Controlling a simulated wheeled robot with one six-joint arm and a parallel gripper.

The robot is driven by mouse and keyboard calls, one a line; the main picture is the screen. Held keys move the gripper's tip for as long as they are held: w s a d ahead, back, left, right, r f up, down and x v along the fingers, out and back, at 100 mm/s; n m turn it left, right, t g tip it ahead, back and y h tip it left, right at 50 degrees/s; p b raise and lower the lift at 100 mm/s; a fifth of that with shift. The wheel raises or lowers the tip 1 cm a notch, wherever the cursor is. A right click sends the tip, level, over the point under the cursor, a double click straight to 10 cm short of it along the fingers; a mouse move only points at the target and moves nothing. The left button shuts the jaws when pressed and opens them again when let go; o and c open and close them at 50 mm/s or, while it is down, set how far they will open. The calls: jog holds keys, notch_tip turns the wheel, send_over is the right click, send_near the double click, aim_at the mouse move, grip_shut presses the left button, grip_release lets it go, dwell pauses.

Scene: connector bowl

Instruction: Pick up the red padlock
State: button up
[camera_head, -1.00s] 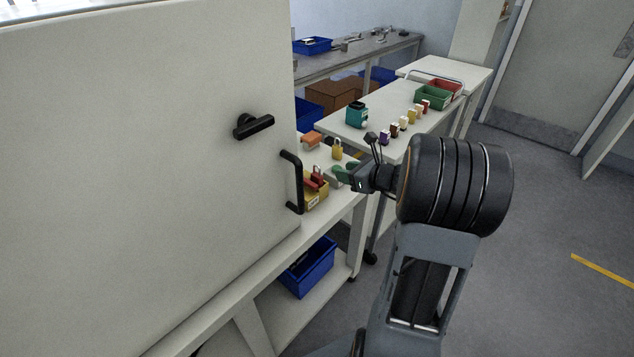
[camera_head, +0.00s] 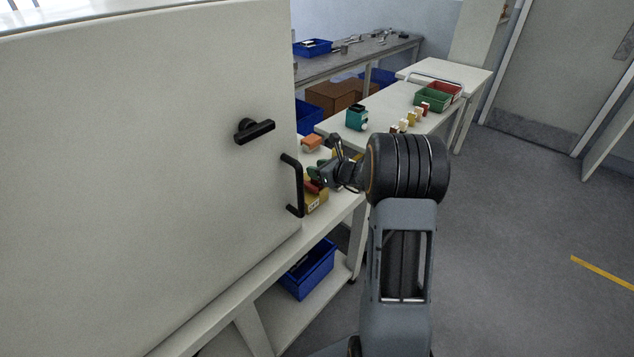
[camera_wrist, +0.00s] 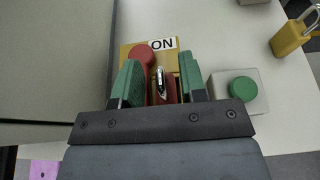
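The red padlock (camera_wrist: 161,92), with a silver shackle, is between my gripper's two green fingers in the wrist view. It stands in front of or on a yellow box (camera_wrist: 132,57) with an "ON" label and a red round part (camera_wrist: 141,58). My gripper (camera_wrist: 160,78) is open around the padlock, one finger on each side. Whether either finger touches it is hard to tell. In the head view my gripper (camera_head: 318,172) is at the yellow box (camera_head: 316,200), beside the cabinet handle, and mostly hides the padlock.
A grey box with a green button (camera_wrist: 243,89) sits close to my right finger. A yellow padlock (camera_wrist: 291,38) lies farther right. The pale cabinet (camera_head: 140,180) with its black handle (camera_head: 293,184) stands close on the left. An orange item (camera_head: 311,143) is behind on the bench.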

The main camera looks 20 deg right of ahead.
jog(key=shift+w+a+f, duration=0.1)
jog(key=shift+w, duration=0.1)
jog(key=shift+c, duration=0.2)
grip_shut()
